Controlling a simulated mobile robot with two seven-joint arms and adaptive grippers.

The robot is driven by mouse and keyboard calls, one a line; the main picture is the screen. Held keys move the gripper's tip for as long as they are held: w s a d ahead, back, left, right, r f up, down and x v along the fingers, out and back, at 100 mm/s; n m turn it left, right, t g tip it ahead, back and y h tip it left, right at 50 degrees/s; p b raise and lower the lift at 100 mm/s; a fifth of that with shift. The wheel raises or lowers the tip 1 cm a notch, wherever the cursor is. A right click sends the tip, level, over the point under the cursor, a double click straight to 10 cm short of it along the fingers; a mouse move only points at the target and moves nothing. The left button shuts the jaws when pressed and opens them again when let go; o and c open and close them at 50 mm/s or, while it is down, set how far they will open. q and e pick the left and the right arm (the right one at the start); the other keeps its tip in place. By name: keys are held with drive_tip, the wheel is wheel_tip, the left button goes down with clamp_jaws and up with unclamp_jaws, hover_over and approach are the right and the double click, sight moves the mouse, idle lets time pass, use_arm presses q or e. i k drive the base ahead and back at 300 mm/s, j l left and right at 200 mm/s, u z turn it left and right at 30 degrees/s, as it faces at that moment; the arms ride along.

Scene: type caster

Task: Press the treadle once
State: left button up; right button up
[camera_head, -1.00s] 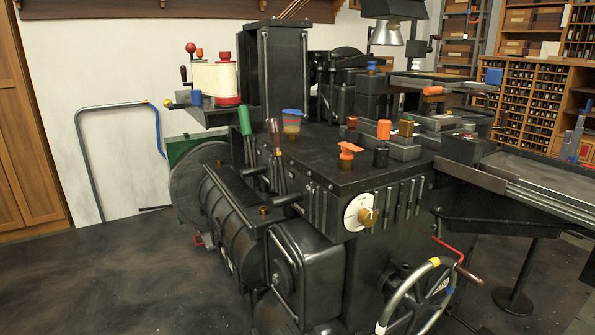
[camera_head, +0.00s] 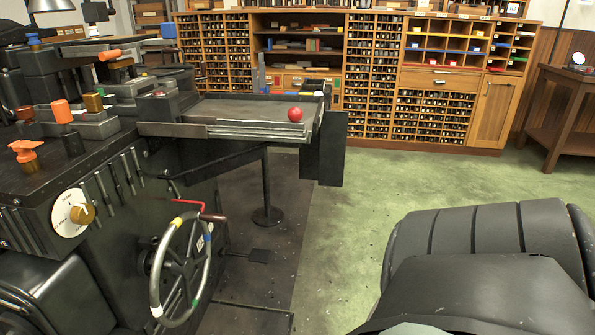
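The treadle looks to be a small flat dark plate (camera_head: 258,255) low on the floor, just right of the machine's handwheel. It has a thin bar running left toward the machine. The black casting machine (camera_head: 120,195) fills the left of the head view. Its handwheel (camera_head: 154,290) has a silver rim with coloured bands and a red crank arm. Neither of my grippers is in view.
The machine's metal tray (camera_head: 240,106) extends right, with a red ball (camera_head: 295,114) at its end. A round support foot (camera_head: 267,216) stands behind the plate. A large dark ribbed form hides the lower right. Green floor (camera_head: 365,200) lies open between it and the cabinets (camera_head: 370,85).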

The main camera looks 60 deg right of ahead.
sight(257, 255)
drive_tip(key=z, duration=1.5)
